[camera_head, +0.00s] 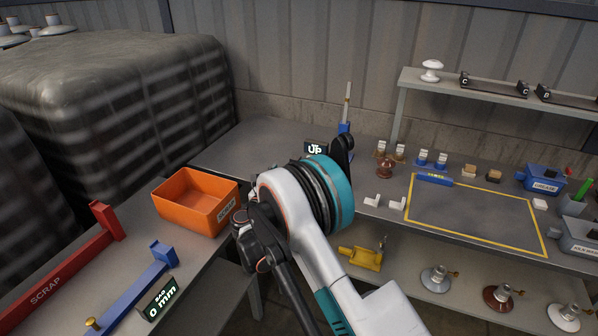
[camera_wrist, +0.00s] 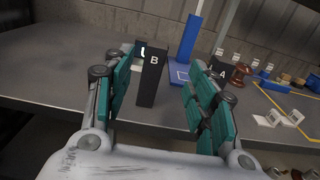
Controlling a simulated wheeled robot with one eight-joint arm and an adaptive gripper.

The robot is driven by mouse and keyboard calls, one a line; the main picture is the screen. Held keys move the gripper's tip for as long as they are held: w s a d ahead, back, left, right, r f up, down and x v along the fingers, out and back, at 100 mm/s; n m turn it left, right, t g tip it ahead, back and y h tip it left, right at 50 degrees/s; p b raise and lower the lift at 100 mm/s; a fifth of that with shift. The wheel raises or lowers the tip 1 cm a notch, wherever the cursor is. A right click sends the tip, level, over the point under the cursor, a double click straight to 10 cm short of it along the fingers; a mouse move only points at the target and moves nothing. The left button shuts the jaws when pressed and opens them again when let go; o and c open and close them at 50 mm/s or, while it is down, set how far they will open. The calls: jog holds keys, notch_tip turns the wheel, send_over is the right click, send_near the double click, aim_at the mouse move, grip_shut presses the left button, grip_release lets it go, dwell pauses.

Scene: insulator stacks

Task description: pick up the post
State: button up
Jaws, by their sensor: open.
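My gripper (camera_wrist: 160,60) is open in the wrist view, with its teal-padded fingers apart and nothing clamped between them. A small brown insulator post (camera_head: 385,167) stands upright on the bench in the head view. It also shows in the wrist view (camera_wrist: 240,75), right of my right finger and beside a dark block marked A (camera_wrist: 221,73). A white insulator post (camera_head: 431,71) stands on the raised shelf. My arm hides the gripper's fingertips in the head view.
A blue upright stand (camera_wrist: 190,40) is close behind the gap. An orange bin (camera_head: 197,201) is at left, near a red scrap gauge (camera_head: 65,272). A yellow-outlined area (camera_head: 475,214) on the right bench is mostly clear. Several insulators sit on the lower shelf.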

aim_at(295, 157)
jog(key=b+x, duration=0.1)
jog(key=x, duration=0.3)
jog(key=b+x, duration=0.1)
jog(key=x, duration=0.3)
jog(key=b+x, duration=0.1)
jog(key=x, duration=0.3)
jog(key=shift+w+a+f+b, duration=0.1)
jog(key=shift+a+f+b, duration=0.15)
jog(key=shift+b, duration=0.15)
grip_shut()
